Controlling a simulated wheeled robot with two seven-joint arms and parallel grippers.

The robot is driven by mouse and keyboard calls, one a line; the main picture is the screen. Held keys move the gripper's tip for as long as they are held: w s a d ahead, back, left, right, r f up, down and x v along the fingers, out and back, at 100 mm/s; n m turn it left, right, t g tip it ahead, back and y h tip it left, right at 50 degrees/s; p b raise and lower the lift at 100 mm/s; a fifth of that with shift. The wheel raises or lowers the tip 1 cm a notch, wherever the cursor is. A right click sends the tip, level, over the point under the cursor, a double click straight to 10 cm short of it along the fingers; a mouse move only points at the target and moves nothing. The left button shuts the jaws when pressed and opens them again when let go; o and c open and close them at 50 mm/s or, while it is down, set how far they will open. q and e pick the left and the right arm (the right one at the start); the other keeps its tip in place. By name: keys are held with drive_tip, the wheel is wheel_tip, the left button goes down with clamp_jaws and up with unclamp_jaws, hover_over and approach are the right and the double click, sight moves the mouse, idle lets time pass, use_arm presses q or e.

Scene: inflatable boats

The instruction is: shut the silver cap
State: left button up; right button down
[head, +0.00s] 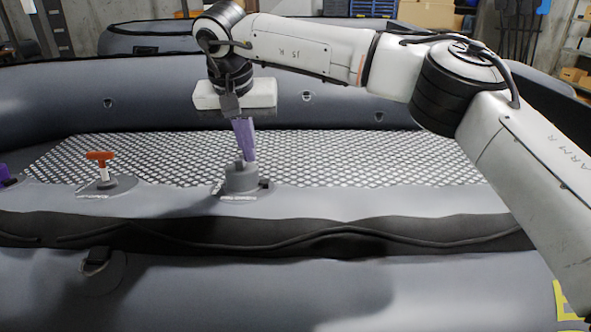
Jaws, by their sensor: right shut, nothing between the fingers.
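My right gripper (246,158) comes down from above, its narrow purple fingers shut and empty. The fingertips are at the top of a grey, silvery valve with a cap (240,178) on the boat's near tube. They appear to touch it, but I cannot tell for sure. The fingers hide part of the cap, and I cannot tell whether the cap is open or shut. A small dark knob (264,183) sticks out at the valve's right side. My left gripper is not in view.
A valve with an orange T-shaped handle (100,160) stands to the left on the same tube. A purple fitting (7,174) is cut off at the left edge. Behind lies the patterned boat floor (350,158). Boxes (426,14) stand at the back.

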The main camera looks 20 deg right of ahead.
sight(242, 157)
drive_tip(key=r, duration=0.1)
drive_tip(key=a+r, duration=0.1)
drive_tip(key=r, duration=0.1)
drive_tip(key=a+r, duration=0.1)
drive_tip(key=r, duration=0.1)
drive_tip(key=shift+w+a+r, duration=0.15)
drive_tip(key=shift+w, duration=0.05)
drive_tip(key=shift+r, duration=0.3)
drive_tip(key=shift+w+d+r, duration=0.1)
drive_tip(key=shift+d+r, duration=0.1)
drive_tip(key=shift+d, duration=0.3)
drive_tip(key=shift+a, duration=0.1)
